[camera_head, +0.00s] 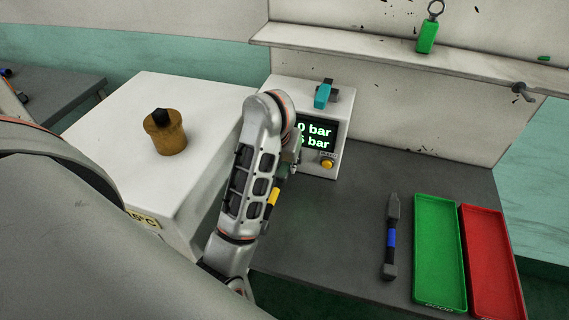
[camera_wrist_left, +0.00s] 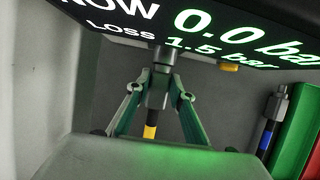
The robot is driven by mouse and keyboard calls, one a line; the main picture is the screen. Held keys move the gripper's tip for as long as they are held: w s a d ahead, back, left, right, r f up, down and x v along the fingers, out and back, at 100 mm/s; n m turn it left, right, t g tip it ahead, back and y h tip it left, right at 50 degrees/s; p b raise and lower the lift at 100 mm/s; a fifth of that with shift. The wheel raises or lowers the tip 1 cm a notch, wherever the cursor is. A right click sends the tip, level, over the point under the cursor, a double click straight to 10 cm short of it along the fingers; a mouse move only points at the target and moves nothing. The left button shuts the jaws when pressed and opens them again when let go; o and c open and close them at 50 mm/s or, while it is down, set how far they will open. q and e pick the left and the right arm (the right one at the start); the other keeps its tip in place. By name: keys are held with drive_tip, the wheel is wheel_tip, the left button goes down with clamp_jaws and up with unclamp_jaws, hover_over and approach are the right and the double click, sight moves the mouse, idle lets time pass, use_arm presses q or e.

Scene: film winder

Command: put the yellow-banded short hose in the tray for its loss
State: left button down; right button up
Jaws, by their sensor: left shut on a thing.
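The yellow-banded short hose (camera_head: 272,197) is partly hidden by my left arm, at the front of the tester. In the left wrist view its yellow band (camera_wrist_left: 150,131) shows between the fingers, with a grey metal end above it. My left gripper (camera_head: 288,168) is shut on the hose, just below the display; it also shows in the wrist view (camera_wrist_left: 160,85). I cannot tell whether the hose end still touches the tester's port. The display (camera_wrist_left: 215,35) reads NOW 0.0 bar, LOSS 1.5 bar. The green tray (camera_head: 417,250) and red tray (camera_head: 504,255) lie on the right, both empty.
A blue-banded hose (camera_head: 391,238) lies left of the green tray. The tester (camera_head: 283,90) has a teal-handled valve (camera_head: 322,96) and a yellow button (camera_head: 327,162). A white box (camera_head: 110,120) with a brown, black-topped object (camera_head: 166,135) stands left. A shelf (camera_head: 400,58) runs above.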

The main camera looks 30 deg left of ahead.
sight(282, 174)
use_arm(q)
drive_tip(key=shift+s, duration=0.15)
drive_tip(key=shift+s+d, duration=0.15)
drive_tip(key=shift+s, duration=0.5)
drive_tip(key=shift+s+d+p, duration=0.1)
drive_tip(key=shift+s+p, duration=0.1)
drive_tip(key=shift+p, duration=0.15)
drive_tip(key=shift+s, duration=0.1)
drive_tip(key=shift+s+d, duration=0.1)
drive_tip(key=shift+s, duration=0.2)
drive_tip(key=shift+s, duration=0.1)
drive_tip(key=shift+s+d+p, duration=0.15)
drive_tip(key=shift+s+p, duration=0.05)
drive_tip(key=shift+s, duration=0.35)
drive_tip(key=shift+s+d+p, duration=0.15)
drive_tip(key=shift+s+p, duration=0.05)
drive_tip(key=shift+s, duration=0.3)
